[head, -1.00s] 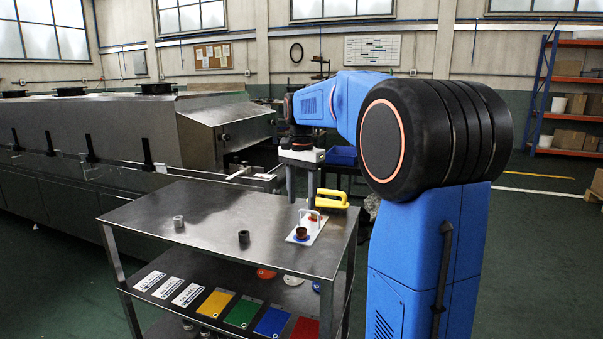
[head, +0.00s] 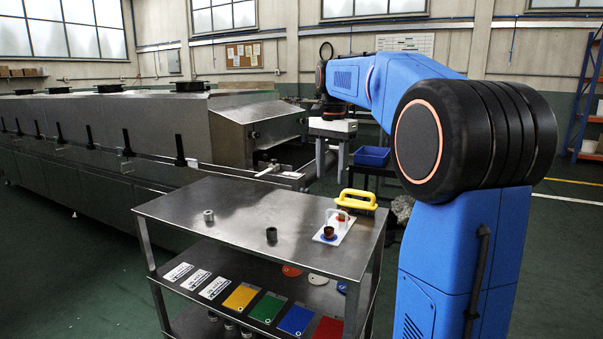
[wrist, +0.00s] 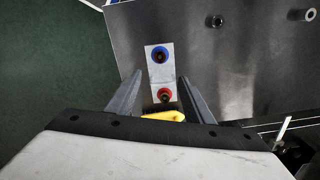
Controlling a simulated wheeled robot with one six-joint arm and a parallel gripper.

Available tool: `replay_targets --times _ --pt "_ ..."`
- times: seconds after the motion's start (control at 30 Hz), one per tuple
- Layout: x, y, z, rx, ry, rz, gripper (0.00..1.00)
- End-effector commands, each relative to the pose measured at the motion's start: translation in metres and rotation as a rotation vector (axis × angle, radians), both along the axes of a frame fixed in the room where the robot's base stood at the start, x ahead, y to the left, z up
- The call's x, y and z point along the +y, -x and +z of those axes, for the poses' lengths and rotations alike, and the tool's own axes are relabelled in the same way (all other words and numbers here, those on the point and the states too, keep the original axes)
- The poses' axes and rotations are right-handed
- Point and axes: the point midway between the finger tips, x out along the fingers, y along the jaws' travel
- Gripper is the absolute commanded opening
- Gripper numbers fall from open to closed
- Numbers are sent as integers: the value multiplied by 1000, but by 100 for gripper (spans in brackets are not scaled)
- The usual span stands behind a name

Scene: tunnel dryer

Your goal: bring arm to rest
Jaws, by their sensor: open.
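My gripper (head: 330,158) is in the air beyond the far edge of the steel cart, its fingers pointing down. In the wrist view my gripper (wrist: 153,95) has its two fingers wide apart with nothing held between them. A white plate (head: 336,230) with a blue ring and a red ring lies on the cart top; it also shows in the wrist view (wrist: 161,76). A brown cup-like piece (head: 328,232) stands on the blue ring. A yellow handle (head: 358,199) is beside the plate at the cart's far edge, and is partly hidden in the wrist view (wrist: 165,116).
The steel cart (head: 240,215) holds a light ring (head: 208,215) and a dark ring (head: 271,234). Coloured cards lie on its lower shelf. The long dryer (head: 150,130) stands behind at left. A blue bin (head: 371,156) is beyond the cart. Green floor at right is open.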

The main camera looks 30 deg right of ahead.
Motion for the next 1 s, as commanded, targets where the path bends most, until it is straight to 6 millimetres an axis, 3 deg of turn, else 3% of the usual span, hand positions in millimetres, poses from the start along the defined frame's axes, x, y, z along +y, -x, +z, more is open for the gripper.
replay_targets --times 0.23,0.37,0.67,1.0 --pt "3 4 0 -6 2 13 47" --pt "18 21 -4 -28 9 80 47" --pt "69 92 -33 -116 47 354 47" --pt "114 176 -90 -215 107 671 47"
